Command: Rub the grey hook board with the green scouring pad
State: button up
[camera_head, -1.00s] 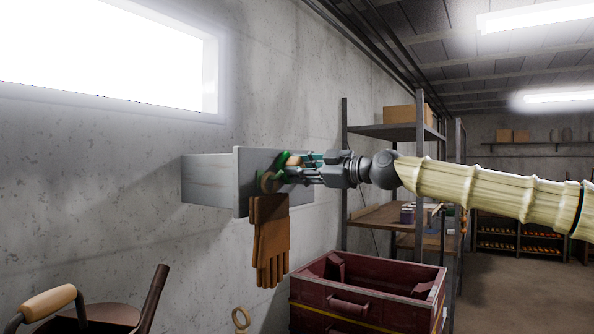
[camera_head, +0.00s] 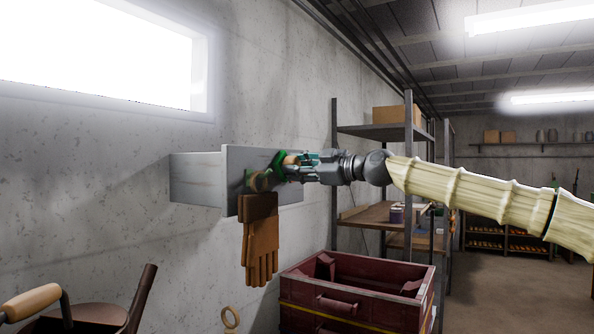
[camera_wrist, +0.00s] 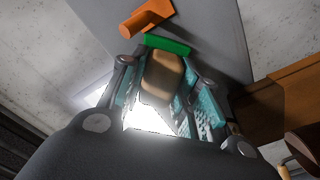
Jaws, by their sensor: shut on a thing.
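The grey hook board (camera_head: 234,165) is fixed to the concrete wall, standing out from it. A round wooden peg (camera_head: 260,181) sticks out of its face, also seen in the wrist view (camera_wrist: 147,17). Brown gloves (camera_head: 259,245) hang below the peg. My gripper (camera_head: 296,162) is shut on the tan grip (camera_wrist: 163,74) of the green scouring pad (camera_wrist: 167,45). The pad (camera_head: 279,166) is in front of the board's face, close beside the peg. Whether it touches the board, I cannot tell.
A dark red crate (camera_head: 355,288) stands below to the right. A metal shelf unit (camera_head: 408,150) stands behind my arm. A brown vessel with a wooden handle (camera_head: 30,302) is at lower left.

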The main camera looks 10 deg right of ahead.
jog(key=shift+s+a, duration=0.1)
jog(key=shift+a, duration=0.05)
jog(key=shift+s+a+b, duration=0.8)
jog(key=shift+s+a, duration=0.5)
jog(key=shift+s+a, duration=0.1)
jog(key=shift+s+a+b, duration=0.75)
jog(key=shift+s+a, duration=0.45)
jog(key=shift+s, duration=0.05)
jog(key=shift+d, duration=0.15)
jog(key=shift+s+d, duration=0.1)
jog(key=shift+d, duration=0.05)
jog(key=shift+b+v, duration=0.9)
jog(key=shift+v, duration=1.9)
